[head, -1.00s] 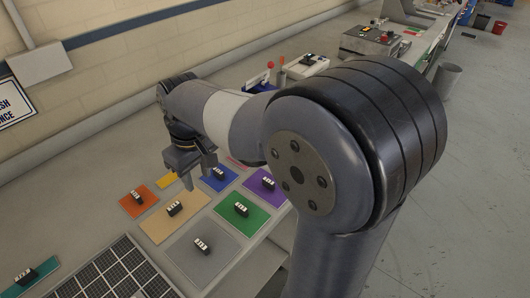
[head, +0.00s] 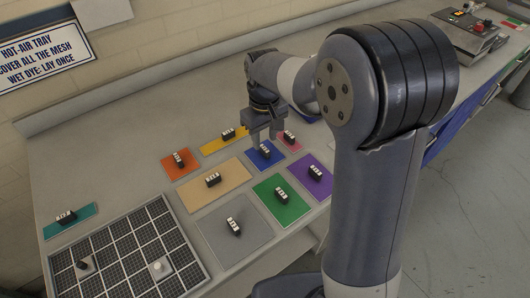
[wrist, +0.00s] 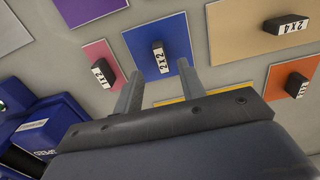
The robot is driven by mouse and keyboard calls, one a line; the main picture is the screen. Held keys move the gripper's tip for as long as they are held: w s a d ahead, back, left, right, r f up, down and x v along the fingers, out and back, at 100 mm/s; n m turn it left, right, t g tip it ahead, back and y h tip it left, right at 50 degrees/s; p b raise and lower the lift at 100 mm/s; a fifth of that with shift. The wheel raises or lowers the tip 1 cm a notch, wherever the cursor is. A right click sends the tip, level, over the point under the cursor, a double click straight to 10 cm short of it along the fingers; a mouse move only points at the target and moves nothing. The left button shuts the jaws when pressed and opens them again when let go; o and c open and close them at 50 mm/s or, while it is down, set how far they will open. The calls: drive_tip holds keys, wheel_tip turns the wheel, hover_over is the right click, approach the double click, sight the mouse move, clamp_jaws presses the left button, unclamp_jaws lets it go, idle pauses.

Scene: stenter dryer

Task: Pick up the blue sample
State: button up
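The blue sample (head: 275,158) is a flat blue square on the bench, with a black block labelled 2X2 (wrist: 161,57) standing on it. In the wrist view the blue sample (wrist: 143,38) lies just beyond the fingertips. My gripper (head: 264,141) hangs over the back of the blue sample in the head view. In the wrist view my gripper (wrist: 160,75) has its two fingers spread apart with nothing held between them. The label block shows in the gap between the fingers, slightly beyond the tips.
Close around lie a pink sample (wrist: 102,55), a tan sample (wrist: 235,40), an orange sample (head: 169,168), a purple sample (head: 320,187) and a green sample (head: 266,189), each with a black label block. A gridded mesh tray (head: 130,230) lies at the front left. Dark blue items (wrist: 50,125) show in the wrist view.

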sight(265, 148)
drive_tip(key=f, duration=0.3)
drive_tip(key=shift+s+f, duration=0.15)
drive_tip(key=shift+s, duration=0.05)
clamp_jaws()
